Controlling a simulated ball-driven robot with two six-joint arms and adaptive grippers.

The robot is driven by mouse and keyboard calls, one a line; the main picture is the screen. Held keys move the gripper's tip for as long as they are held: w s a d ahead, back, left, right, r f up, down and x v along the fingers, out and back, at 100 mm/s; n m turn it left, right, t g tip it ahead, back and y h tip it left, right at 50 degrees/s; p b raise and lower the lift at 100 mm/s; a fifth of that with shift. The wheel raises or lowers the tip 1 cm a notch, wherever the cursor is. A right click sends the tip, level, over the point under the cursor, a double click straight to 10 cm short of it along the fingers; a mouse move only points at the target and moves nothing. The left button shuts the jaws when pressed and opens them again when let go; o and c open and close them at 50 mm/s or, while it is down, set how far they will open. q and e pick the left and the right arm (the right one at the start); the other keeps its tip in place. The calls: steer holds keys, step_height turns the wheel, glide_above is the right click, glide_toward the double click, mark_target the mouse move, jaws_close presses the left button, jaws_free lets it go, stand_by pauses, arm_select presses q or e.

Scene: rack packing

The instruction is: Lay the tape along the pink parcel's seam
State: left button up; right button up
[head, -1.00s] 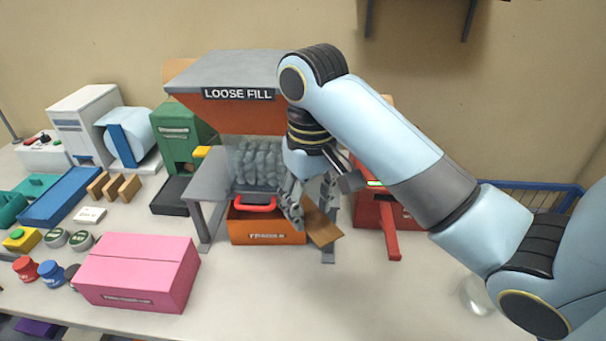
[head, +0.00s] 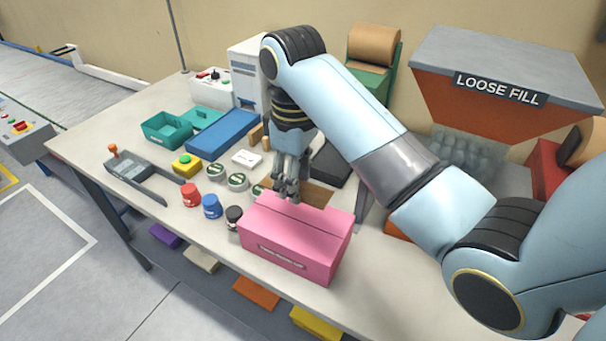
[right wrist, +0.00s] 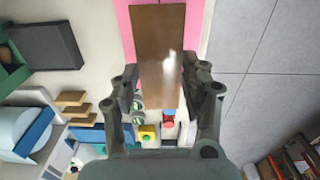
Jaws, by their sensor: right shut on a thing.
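The pink parcel (head: 295,245) sits closed on the bench near its front edge, with a label on its front side. My right gripper (head: 288,192) is shut on a brown strip of tape (head: 316,196), just behind and above the parcel's far edge. In the right wrist view the tape (right wrist: 158,45) sticks out flat from between the fingers (right wrist: 160,88). Pink parcel (right wrist: 122,18) shows on both sides of the tape there. The tape hides the seam in that view, and I cannot tell whether it touches the parcel. My left gripper is not in view.
Red (head: 191,195), blue (head: 211,207) and black (head: 233,217) pots stand left of the parcel. Green-topped tins (head: 237,181) and a yellow button box (head: 186,165) are behind them. A loose fill hopper (head: 500,90) stands at the right. Bare bench lies right of the parcel.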

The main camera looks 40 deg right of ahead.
glide_above(297, 219)
steer(key=shift+a+f, duration=0.15)
steer(key=shift+f, duration=2.1)
steer(key=shift+f+b, duration=0.6)
steer(key=shift+f, duration=1.55)
steer(key=o, duration=0.8)
steer(key=shift+r, duration=0.1)
step_height(297, 219, up, 7)
steer(key=shift+r, duration=0.2)
